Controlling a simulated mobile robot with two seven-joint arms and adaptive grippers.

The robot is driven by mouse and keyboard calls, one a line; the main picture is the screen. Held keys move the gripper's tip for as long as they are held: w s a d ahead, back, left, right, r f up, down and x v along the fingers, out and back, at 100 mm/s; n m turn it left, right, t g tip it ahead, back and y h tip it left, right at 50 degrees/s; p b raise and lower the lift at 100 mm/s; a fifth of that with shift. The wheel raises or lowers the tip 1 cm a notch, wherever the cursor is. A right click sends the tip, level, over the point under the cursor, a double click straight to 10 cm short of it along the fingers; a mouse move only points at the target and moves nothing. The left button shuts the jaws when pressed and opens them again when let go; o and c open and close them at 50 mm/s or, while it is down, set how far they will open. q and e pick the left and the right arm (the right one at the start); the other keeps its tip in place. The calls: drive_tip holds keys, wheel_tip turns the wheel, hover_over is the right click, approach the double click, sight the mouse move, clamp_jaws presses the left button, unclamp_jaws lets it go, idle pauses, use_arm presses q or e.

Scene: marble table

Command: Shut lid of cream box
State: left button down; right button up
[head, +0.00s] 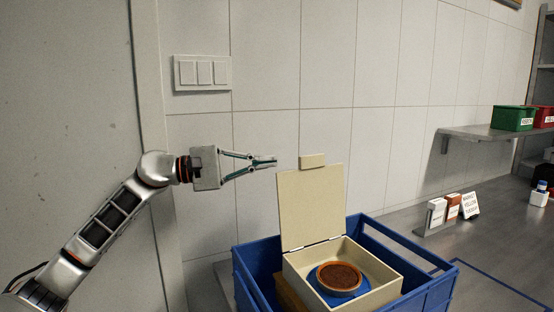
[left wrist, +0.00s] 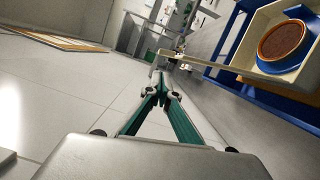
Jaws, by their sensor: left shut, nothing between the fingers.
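A tab (head: 312,161) sticks up at the lid's top edge. A round bowl (head: 339,278) with brown contents lies in the box on something blue. My left gripper (head: 272,161) is shut and empty, just left of the lid's top, at about the tab's height. In the left wrist view the fingertips (left wrist: 160,78) are together, and the box (left wrist: 303,68) shows at the upper right. My right gripper is not in view.
A wall shelf (head: 485,132) at the right holds a green bin (head: 513,118) and a red bin (head: 544,117). Small cartons (head: 437,211) and a lettered sign (head: 470,204) stand on the counter behind the crate. A switch plate (head: 203,72) is on the wall above my left gripper.

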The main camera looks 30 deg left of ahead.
sight(300, 158)
use_arm(q)
drive_tip(key=shift+p+x, duration=1.15)
drive_tip(key=shift+x, duration=3.05)
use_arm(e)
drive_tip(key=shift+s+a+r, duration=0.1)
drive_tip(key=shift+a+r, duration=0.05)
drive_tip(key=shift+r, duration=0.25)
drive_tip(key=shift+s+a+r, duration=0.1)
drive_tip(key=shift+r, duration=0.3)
use_arm(q)
drive_tip(key=shift+s+d, duration=0.1)
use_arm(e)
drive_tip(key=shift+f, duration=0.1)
